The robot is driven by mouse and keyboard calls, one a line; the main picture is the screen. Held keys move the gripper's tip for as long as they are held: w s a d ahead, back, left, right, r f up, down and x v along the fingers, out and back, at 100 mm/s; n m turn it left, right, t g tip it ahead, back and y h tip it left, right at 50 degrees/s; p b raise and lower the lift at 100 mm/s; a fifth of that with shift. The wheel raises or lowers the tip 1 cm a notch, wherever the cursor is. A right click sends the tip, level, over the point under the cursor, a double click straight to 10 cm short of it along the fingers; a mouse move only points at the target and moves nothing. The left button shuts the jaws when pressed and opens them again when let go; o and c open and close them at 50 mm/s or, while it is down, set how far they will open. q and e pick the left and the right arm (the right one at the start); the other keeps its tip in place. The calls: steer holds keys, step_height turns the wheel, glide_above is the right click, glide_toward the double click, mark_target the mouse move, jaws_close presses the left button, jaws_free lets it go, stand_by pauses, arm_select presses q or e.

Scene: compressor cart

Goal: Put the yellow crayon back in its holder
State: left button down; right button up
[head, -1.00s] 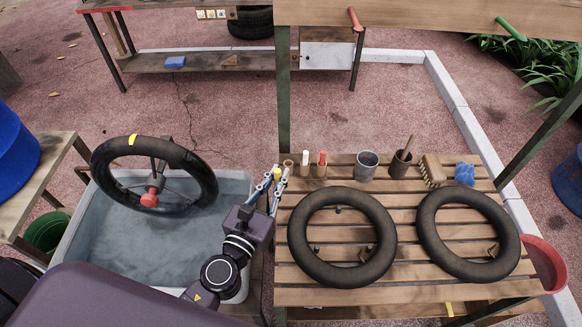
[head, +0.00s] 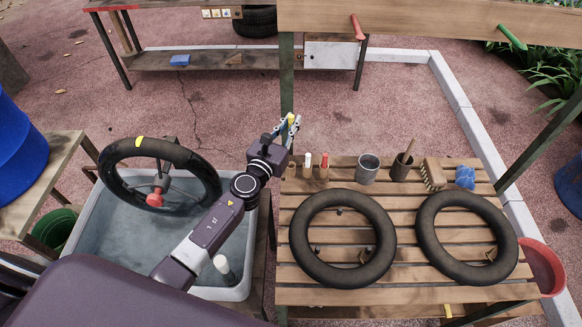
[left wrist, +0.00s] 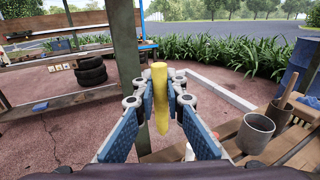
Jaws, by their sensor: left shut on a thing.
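My left gripper (head: 291,126) is shut on the yellow crayon (head: 291,118). It holds the crayon above the back left corner of the slatted table. In the left wrist view the crayon (left wrist: 160,95) stands nearly upright between the blue-padded fingers (left wrist: 160,100). A small tan wooden holder (head: 291,171) stands at the table's back left edge, partly behind my gripper; its opening is hard to see. To its right are a holder with a white crayon (head: 308,160) and one with a red crayon (head: 324,160). My right gripper is not in view.
A grey metal cup (head: 367,169), a dark cup with a stick (head: 401,167), a brush (head: 433,174) and a blue sponge (head: 465,177) line the back. Two black tires lie in front. A water tub (head: 240,290) stands at left.

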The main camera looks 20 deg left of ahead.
arm_select(q)
steer(key=shift+f+b, duration=6.9)
steer(key=shift+f, duration=1.1)
steer(key=shift+f, duration=0.2)
steer(key=c, duration=2)
jaws_free()
steer(key=shift+r, duration=0.15)
